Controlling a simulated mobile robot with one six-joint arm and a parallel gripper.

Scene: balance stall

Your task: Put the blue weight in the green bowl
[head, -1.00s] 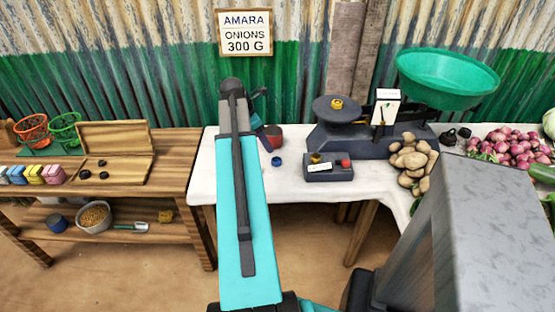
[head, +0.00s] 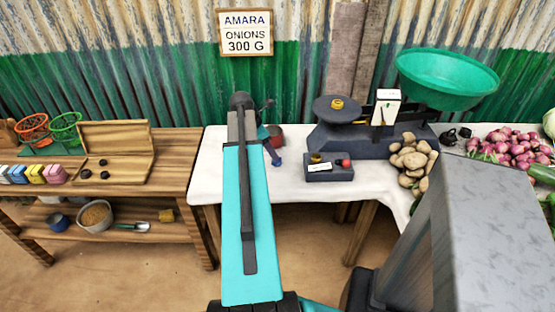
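The blue weight (head: 277,162) is a small dark blue piece on the white-clothed table, left of the dark weight box. My gripper (head: 273,153) reaches down from behind my teal arm, and its tip is at the weight. It covers part of the weight, and the fingers are too small to tell open from shut. The green bowl (head: 447,80) is wide and sits high on the right side of the balance scale (head: 365,140). The scale's left dark pan (head: 338,108) carries a small brass-yellow weight (head: 337,104).
The weight box (head: 330,171) holds a brass and a red weight. A reddish-brown tin (head: 275,136) stands behind my gripper. Potatoes (head: 413,158) and onions (head: 510,143) lie to the right. A wooden bench (head: 120,195) with small baskets stands left. Cloth between gripper and box is clear.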

